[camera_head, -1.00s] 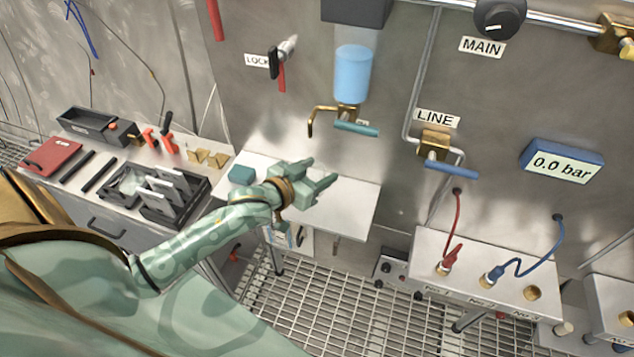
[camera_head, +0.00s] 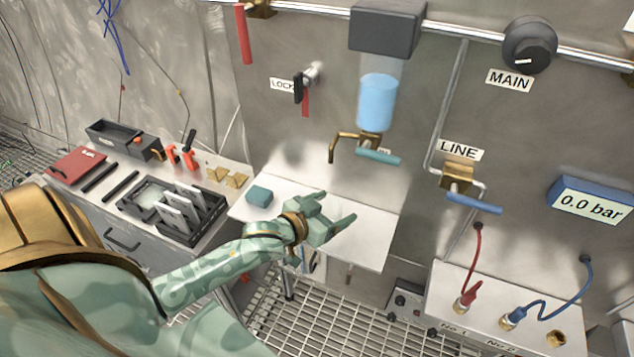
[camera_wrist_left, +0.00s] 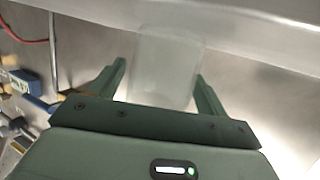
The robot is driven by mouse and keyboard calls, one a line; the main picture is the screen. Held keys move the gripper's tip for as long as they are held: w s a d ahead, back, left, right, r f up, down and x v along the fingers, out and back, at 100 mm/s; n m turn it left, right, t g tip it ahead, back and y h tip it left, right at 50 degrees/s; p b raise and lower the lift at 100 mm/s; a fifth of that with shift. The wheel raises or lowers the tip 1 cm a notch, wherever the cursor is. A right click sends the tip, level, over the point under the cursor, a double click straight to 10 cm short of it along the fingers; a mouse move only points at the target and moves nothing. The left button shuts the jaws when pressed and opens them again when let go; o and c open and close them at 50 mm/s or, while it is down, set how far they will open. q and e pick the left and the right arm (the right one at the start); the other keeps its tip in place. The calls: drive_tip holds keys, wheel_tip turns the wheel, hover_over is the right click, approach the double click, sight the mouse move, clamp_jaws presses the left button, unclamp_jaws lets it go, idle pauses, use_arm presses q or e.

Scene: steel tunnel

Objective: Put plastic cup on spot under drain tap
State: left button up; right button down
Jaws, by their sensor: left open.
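A clear, frosted plastic cup (camera_wrist_left: 168,68) stands between the fingers of my left gripper in the left wrist view. I cannot make the cup out in the head view. My left gripper (camera_head: 338,207) is open above the pale metal shelf (camera_head: 368,238). Its two fingers are also seen in the left wrist view (camera_wrist_left: 160,85), one on each side of the cup. The drain tap (camera_head: 372,143), with a brass spout and teal handle, is on the wall below a blue-filled vessel (camera_head: 377,102). No marked spot can be made out under it. My right gripper is out of view.
A teal block (camera_head: 259,196) lies at the shelf's left end. A black rack (camera_head: 172,212) and a red case (camera_head: 77,165) are on the left bench. A LINE valve (camera_head: 460,185) and a socket box with red and blue cables (camera_head: 490,290) are to the right.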

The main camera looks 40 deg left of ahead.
use_arm(q)
drive_tip(key=p+v, duration=0.1)
drive_tip(key=v, duration=1)
drive_tip(key=shift+p, duration=0.4)
drive_tip(key=shift+r, duration=0.1)
idle(0.3)
